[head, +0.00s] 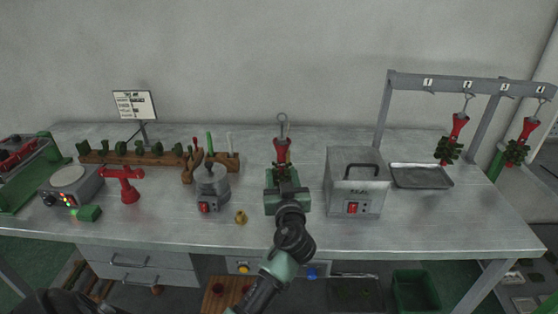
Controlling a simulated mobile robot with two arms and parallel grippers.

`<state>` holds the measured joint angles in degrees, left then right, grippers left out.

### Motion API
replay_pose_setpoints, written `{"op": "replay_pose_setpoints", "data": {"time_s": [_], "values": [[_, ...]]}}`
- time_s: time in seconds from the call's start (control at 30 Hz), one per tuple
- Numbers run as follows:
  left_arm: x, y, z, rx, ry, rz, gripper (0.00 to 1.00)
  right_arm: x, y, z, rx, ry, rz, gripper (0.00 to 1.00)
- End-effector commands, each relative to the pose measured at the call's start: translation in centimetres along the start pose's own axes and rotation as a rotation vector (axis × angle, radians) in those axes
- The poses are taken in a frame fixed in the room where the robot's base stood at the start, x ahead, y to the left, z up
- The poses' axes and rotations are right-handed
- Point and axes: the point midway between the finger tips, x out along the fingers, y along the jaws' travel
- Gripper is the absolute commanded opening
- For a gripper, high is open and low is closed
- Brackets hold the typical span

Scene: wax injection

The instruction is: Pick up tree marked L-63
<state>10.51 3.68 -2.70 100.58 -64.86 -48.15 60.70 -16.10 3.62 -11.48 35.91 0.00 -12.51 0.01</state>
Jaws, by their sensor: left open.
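A red wax tree (282,151) with a metal hook on top stands upright at a green stand (271,204) in the middle of the bench. Two more red trees with dark green clusters hang from the grey rack at the right, one nearer (458,128) and one farther right (527,130). No L-63 mark is readable on any tree. My left gripper (287,191) is open in front of the middle tree's lower part and overlaps it in view. Its fingertips are small and partly lost against the tree and stand; I cannot tell whether they touch.
A grey metal box (354,190) with a handle stands right of the stand, with a tray (421,176) beyond it. A grey pot (212,188) and small yellow object (240,217) stand left. A wooden rack (130,158) and sign (134,105) are farther back.

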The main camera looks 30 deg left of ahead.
Motion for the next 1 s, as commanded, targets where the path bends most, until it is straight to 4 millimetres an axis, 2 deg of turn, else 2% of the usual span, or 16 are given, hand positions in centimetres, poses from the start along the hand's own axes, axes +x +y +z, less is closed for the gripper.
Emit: {"op": "replay_pose_setpoints", "data": {"time_s": [0.07, 0.13, 0.33, 0.43, 0.57, 0.7, 0.8, 0.97, 1.0], "values": [[0.6, 0.3, -0.4, -0.004, 0.011, 0.003, 0.48, -0.1, -0.1, -0.7, -0.001, 0.008, -0.001, 0.50], [1.3, 0.3, -0.5, -0.003, 0.012, 0.002, 0.48, -0.4, 0.2, -0.4, -0.002, 0.004, 0.002, 0.50], [3.4, 0.4, -0.6, -0.002, 0.010, 0.002, 0.48, -1.5, 1.6, 3.4, -0.010, -0.049, 0.018, 0.50], [4.6, 0.6, -0.8, -0.001, 0.011, 0.001, 0.48, -2.3, 1.9, 4.2, -0.011, -0.063, 0.022, 0.50], [6.3, 0.8, -0.7, -0.001, 0.010, 0.000, 0.48, -3.0, 1.8, 3.6, -0.010, -0.055, 0.020, 0.50], [7.6, 0.8, -0.5, -0.002, 0.010, 0.002, 0.48, -3.1, 1.2, 1.8, -0.006, -0.028, 0.014, 0.50], [7.9, 0.8, -0.4, -0.004, 0.009, 0.002, 0.48, -3.0, 0.7, 0.8, -0.003, -0.014, 0.008, 0.50], [7.9, 0.8, -0.3, -0.004, 0.009, 0.002, 0.48, -3.0, 0.4, 0.9, -0.002, -0.015, 0.004, 0.50], [7.9, 0.8, -0.3, -0.004, 0.009, 0.002, 0.45, -3.0, 0.4, 0.9, -0.002, -0.016, 0.004, 0.50]]}}
